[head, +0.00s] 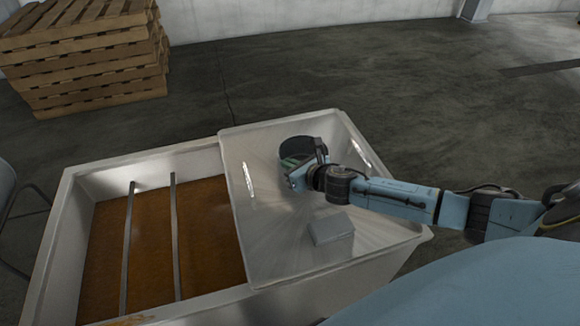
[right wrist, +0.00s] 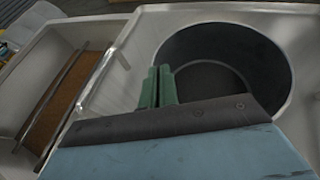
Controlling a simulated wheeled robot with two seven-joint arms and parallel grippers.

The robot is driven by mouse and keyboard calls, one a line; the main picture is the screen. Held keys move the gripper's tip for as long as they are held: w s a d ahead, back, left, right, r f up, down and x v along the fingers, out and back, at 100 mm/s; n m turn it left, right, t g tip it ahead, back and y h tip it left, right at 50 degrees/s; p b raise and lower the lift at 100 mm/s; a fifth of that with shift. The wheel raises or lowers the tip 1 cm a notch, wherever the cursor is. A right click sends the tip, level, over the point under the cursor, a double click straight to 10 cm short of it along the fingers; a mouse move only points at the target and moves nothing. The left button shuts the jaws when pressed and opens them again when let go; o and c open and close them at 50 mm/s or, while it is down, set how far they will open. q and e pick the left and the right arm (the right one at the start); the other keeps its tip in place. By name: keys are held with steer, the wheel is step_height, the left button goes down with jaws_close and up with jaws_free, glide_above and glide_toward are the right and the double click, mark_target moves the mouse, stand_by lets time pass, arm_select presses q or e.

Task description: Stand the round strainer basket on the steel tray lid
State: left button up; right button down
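The round strainer basket (head: 299,146) is dark inside with a pale rim, upright over the far part of the steel tray lid (head: 275,235). It fills the upper right of the right wrist view (right wrist: 225,55). My right gripper (head: 291,165) reaches the basket's near side. In the right wrist view its green fingers (right wrist: 157,87) are close together, with the basket's left wall between them. The gripper hides part of the basket. I cannot tell whether its base touches the lid. My left gripper is not in view.
The lid covers the right part of a pale tank (head: 60,245) with brown liquid and two metal bars (head: 175,235). A grey block (head: 331,229) sits on the lid's near half. Wooden pallets (head: 85,50) are stacked at the back left.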

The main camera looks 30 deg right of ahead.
steer(key=shift+r, duration=0.15)
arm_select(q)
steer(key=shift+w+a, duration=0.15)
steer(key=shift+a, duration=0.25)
arm_select(e)
steer(key=c, duration=1.7)
jaws_free()
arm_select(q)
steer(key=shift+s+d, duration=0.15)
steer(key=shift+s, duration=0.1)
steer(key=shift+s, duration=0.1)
